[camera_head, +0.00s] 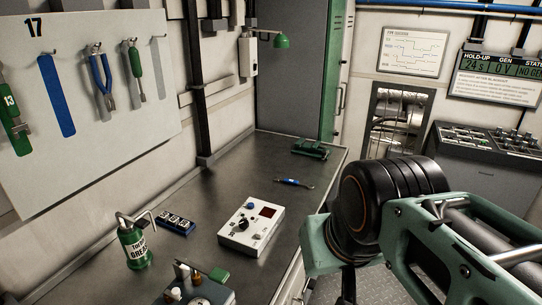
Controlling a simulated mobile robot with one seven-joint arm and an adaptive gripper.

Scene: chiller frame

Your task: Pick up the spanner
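A small spanner (294,183) with a blue middle and metal ends lies flat on the dark bench top, towards its far right part. It is apart from the things around it. My arm fills the right foreground, to the right of the bench, with a black ribbed joint and pale green links. The fingers of my gripper cannot be made out in this view. Nothing covers the spanner.
The bench (190,262) bears a white control box (250,228), a green grease can (133,245), a blue block with dials (176,222) and a green object (310,148). A tool board (90,150) hangs at left. The bench around the spanner is clear.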

